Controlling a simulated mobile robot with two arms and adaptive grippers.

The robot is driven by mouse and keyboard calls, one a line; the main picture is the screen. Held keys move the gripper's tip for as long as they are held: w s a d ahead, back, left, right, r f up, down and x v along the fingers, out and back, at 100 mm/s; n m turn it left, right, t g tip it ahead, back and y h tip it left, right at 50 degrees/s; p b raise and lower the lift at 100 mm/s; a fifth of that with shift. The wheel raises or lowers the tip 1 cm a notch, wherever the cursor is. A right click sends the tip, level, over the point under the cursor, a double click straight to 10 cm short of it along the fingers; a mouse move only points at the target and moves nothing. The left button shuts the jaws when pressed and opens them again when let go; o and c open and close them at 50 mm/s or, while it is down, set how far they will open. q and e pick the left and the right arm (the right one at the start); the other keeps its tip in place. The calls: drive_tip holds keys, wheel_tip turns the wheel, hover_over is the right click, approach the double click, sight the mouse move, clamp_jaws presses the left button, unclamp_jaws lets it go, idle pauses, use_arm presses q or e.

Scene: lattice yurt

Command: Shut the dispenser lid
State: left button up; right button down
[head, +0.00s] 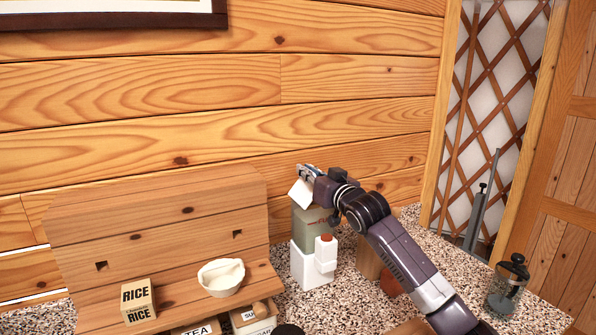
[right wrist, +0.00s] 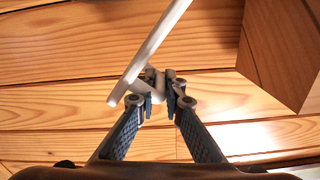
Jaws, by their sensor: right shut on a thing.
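The dispenser (head: 310,262) stands on the speckled counter, with a white lower body, a grey-green upper part and a red-topped white spout piece at its front. Its white lid (head: 301,193) is raised and tilted above the top. My right gripper (head: 307,172) is at the lid's upper edge. In the right wrist view the lid (right wrist: 150,53) shows nearly edge-on as a pale diagonal slab, and my right gripper (right wrist: 161,92) is shut on a small rounded part of it. The hinge is hidden. My left gripper is out of view.
A wooden shelf unit (head: 160,215) is left of the dispenser, with a rice box (head: 138,301), a white pouch-like bowl (head: 221,278) and small boxes. A brown block (head: 369,262) stands behind my right arm. A glass press (head: 507,287) stands far right.

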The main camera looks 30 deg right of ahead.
drive_tip(key=d+m, duration=0.1)
drive_tip(key=d+f+m, duration=0.1)
drive_tip(key=m, duration=0.1)
drive_tip(key=shift+d, duration=0.15)
drive_tip(key=d+m, duration=0.1)
drive_tip(key=f+m, duration=0.1)
drive_tip(key=shift+s+d+f+m, duration=0.1)
drive_tip(key=shift+d+f+m, duration=0.15)
drive_tip(key=shift+d+m, duration=0.1)
drive_tip(key=shift+d+f+m, duration=0.6)
drive_tip(key=shift+f+m, duration=0.15)
drive_tip(key=shift+m, duration=0.3)
drive_tip(key=shift+s+d+f+m, duration=0.1)
drive_tip(key=shift+d+f+m, duration=0.25)
drive_tip(key=shift+f+m, duration=0.5)
drive_tip(key=c, duration=2.3)
unclamp_jaws()
drive_tip(key=shift+d, duration=0.1)
drive_tip(key=shift+r+m, duration=0.1)
drive_tip(key=shift+m, duration=0.15)
